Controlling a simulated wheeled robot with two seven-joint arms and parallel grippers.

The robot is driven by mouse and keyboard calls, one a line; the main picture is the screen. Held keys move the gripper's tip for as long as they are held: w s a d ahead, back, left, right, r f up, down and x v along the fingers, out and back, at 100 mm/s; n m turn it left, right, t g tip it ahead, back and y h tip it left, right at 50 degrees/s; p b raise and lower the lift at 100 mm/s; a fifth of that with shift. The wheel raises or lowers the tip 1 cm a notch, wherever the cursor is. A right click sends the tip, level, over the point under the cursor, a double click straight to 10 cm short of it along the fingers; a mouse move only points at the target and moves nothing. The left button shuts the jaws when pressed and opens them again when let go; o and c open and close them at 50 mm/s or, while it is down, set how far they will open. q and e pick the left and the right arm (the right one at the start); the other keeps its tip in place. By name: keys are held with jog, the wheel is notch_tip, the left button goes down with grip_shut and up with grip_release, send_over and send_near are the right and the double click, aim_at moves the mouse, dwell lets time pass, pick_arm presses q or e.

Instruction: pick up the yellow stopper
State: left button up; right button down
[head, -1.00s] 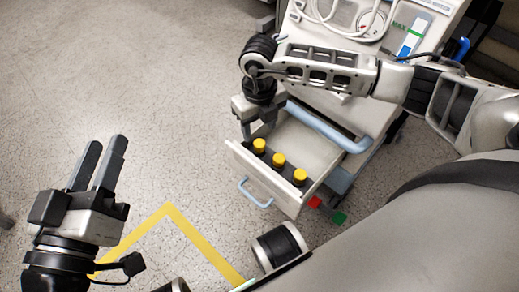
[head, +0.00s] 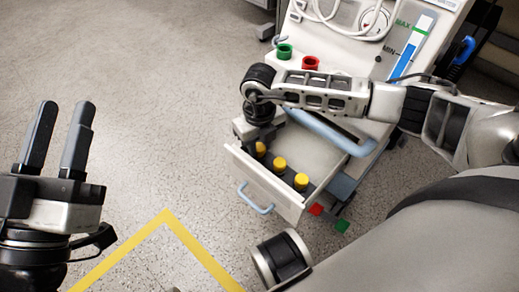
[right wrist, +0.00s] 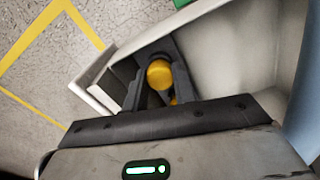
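Three yellow stoppers stand in a row in the open drawer (head: 246,181): a far-left one (head: 260,148), a middle one (head: 279,163) and a near-right one (head: 301,181). My right gripper (right wrist: 160,80) points down into the drawer at the far-left stopper. In the right wrist view one yellow stopper (right wrist: 159,74) sits between its two dark fingers, which look apart with small gaps beside it. Another stopper is partly hidden behind the gripper body there. My left gripper (head: 58,135) is open and empty over the floor, far left of the drawer.
The drawer belongs to a white cart with a light blue handle (head: 328,133). Red and green blocks show by the drawer's right side. The floor at left is clear, with yellow tape.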

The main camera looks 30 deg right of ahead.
aim_at(258, 149)
jog(key=shift+r, duration=0.15)
